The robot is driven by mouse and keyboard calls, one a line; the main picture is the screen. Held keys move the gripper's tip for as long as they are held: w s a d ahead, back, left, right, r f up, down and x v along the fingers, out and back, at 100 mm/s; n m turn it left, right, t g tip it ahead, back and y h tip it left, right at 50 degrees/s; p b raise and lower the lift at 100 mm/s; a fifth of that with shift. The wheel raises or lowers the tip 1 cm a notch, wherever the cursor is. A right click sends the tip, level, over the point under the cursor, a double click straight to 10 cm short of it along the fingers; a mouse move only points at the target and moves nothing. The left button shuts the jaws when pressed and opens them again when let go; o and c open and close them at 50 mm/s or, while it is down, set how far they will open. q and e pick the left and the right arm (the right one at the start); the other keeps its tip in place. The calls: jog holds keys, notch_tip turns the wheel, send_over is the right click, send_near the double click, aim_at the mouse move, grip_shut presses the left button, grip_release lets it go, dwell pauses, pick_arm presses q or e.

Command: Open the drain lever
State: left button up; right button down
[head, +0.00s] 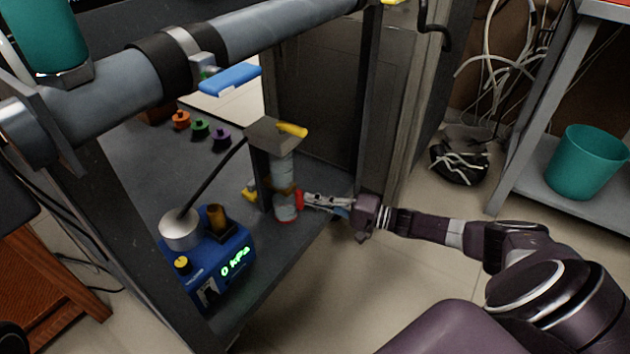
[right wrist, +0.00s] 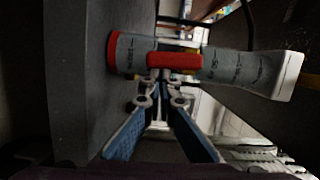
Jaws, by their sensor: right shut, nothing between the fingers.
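A clear, marked cylinder (head: 283,172) stands upright on the dark shelf of the frame. A red lever (head: 299,200) is on its lower part, and a yellow piece (head: 292,130) is at its top. In the right wrist view the cylinder (right wrist: 222,68) lies sideways, with the red lever (right wrist: 175,61) across its front and a red ring at its left end. My right gripper (head: 308,201) is shut with nothing between its fingers. Its tips (right wrist: 160,76) are right at the red lever; I cannot tell if they touch. My left gripper is not in view.
Orange, green (head: 200,129) and purple knobs sit on the shelf behind. A blue-handled lever (head: 230,79) is on the upper pipe (head: 270,30). A teal bucket (head: 587,160) stands at right.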

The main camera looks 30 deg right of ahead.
jog(key=shift+s+a+f, duration=0.1)
jog(key=shift+a+f, duration=0.05)
dwell(0.4)
jog(key=shift+s, duration=0.1)
jog(key=v, duration=1.1)
jog(key=shift+s+d, duration=0.25)
jog(key=shift+d, duration=0.15)
